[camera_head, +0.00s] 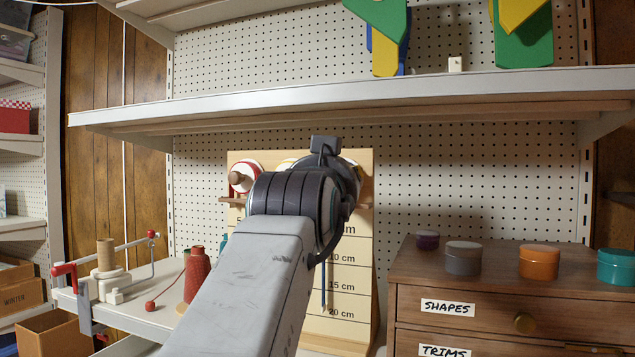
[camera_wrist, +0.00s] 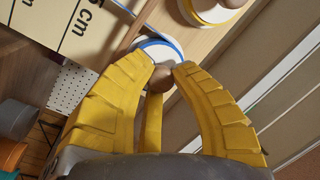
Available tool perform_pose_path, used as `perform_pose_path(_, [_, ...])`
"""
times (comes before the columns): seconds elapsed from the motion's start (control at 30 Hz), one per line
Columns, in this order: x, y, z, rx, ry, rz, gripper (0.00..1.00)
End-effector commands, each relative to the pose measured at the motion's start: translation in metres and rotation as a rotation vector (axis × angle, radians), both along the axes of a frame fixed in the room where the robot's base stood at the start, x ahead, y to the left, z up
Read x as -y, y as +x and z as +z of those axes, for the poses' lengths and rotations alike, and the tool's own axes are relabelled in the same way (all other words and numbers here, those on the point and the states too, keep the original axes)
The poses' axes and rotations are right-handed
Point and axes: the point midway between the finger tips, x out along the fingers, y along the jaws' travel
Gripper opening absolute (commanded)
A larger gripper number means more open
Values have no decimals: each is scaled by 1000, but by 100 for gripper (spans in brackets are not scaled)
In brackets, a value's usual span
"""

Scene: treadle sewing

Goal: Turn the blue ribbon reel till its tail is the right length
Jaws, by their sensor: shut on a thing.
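The blue ribbon reel (camera_wrist: 151,45) is a white disc with a blue rim, seen in the wrist view. My gripper (camera_wrist: 165,72) has its yellow fingers closed on the reel's brown knob (camera_wrist: 162,80). In the head view my arm hides the reel and gripper. The blue tail (camera_head: 324,288) hangs down the wooden measuring board (camera_head: 351,310), with its lower end close to the 20 cm label. My arm hides the tail's upper part in that view.
A red reel (camera_head: 248,167) sits at the board's left; a yellow-edged reel (camera_wrist: 212,12) is beside the blue one. A shelf (camera_head: 380,95) runs above my arm. A drawer chest (camera_head: 500,310) with several jars stands at right.

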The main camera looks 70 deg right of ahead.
Motion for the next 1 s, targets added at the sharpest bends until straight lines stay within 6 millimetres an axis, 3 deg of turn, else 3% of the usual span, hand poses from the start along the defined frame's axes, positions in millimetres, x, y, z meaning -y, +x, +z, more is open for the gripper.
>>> perform_pose_path(0.03, [1, 0, 0, -1, 0, -1, 0])
perform_pose_path(0.07, [1, 0, 0, -1, 0, -1, 26])
perform_pose_path(0.3, [0, 0, 0, -2, 0, -1, 47])
perform_pose_path(0.67, [-4, -1, 0, -2, -3, -1, 48])
perform_pose_path(1.0, [-51, -9, -2, -1, -3, -1, 48])
